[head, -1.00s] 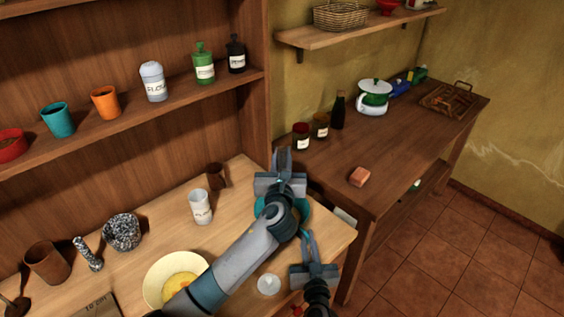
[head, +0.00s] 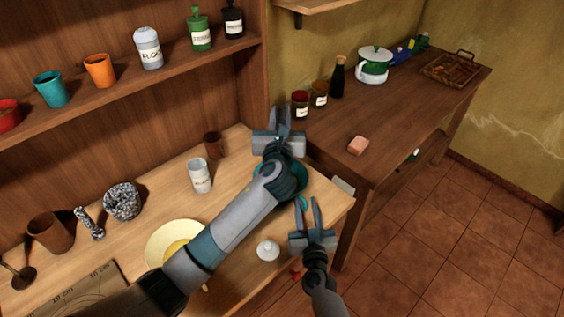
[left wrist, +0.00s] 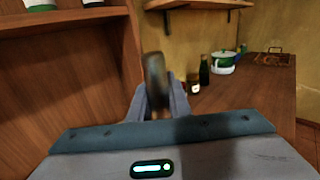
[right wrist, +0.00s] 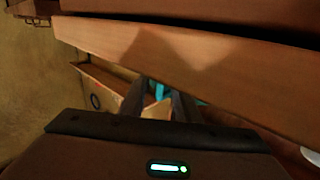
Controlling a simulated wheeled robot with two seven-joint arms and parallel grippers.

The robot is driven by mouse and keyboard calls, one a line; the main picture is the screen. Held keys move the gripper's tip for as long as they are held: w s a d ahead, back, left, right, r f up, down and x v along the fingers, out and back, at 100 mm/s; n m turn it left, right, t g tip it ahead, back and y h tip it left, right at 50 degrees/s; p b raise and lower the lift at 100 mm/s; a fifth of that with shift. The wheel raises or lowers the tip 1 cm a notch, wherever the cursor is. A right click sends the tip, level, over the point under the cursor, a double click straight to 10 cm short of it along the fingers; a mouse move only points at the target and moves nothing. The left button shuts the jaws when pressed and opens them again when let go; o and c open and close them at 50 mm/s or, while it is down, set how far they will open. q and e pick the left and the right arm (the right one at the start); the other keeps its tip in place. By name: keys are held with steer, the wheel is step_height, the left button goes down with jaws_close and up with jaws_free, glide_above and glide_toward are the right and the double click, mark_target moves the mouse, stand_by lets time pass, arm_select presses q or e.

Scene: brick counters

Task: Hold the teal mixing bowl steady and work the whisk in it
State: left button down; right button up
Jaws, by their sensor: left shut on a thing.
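The teal mixing bowl (head: 302,174) is on the near wooden counter, mostly hidden behind my left forearm. Teal also shows by the fingers in the right wrist view (right wrist: 160,91). My left gripper (head: 280,113) is above the bowl's far side. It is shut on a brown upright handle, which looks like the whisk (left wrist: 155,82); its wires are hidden. My right gripper (head: 307,203) is open at the bowl's near side, by the counter's front edge. Its fingers are apart with teal between or just beyond them; I cannot tell whether they touch the bowl.
A yellow bowl (head: 160,239), a white cup (head: 200,177), a small brown cup (head: 213,145) and a white rounded object (head: 267,249) stand on the near counter.

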steer(key=shift+s, duration=0.15)
steer(key=s+d, duration=0.1)
steer(key=s, duration=1)
steer(key=shift+s+d, duration=0.25)
steer(key=shift+s, duration=0.05)
